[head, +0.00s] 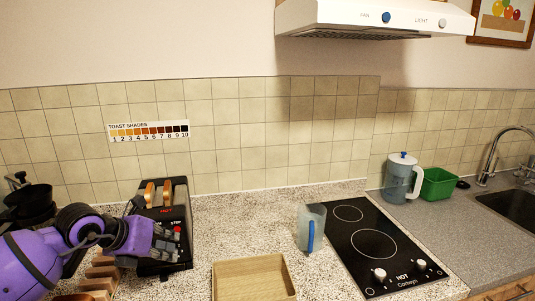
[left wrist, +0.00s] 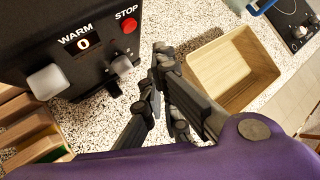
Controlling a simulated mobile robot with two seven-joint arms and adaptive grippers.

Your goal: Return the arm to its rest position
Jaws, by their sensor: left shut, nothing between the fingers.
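My left arm, purple with grey joints, comes in from the left in the head view. Its left gripper (head: 166,243) is shut and empty in front of the black toaster (head: 179,196). In the left wrist view the gripper (left wrist: 160,62) has its fingertips together, just right of the toaster's front (left wrist: 60,45). That front shows a "WARM" dial reading 0, a red STOP button (left wrist: 130,25) and grey knobs. Two slices of toast (head: 150,194) stick up from the toaster's top. My right gripper is in neither view.
A wooden tray (head: 255,262) lies empty at the front of the speckled counter. A wooden rack (head: 100,278) stands under my arm. A clear jug (head: 311,228) stands beside the black hob (head: 352,214). A lidded pitcher (head: 400,180) and green tub (head: 438,184) stand farther right. Counter between toaster and jug is free.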

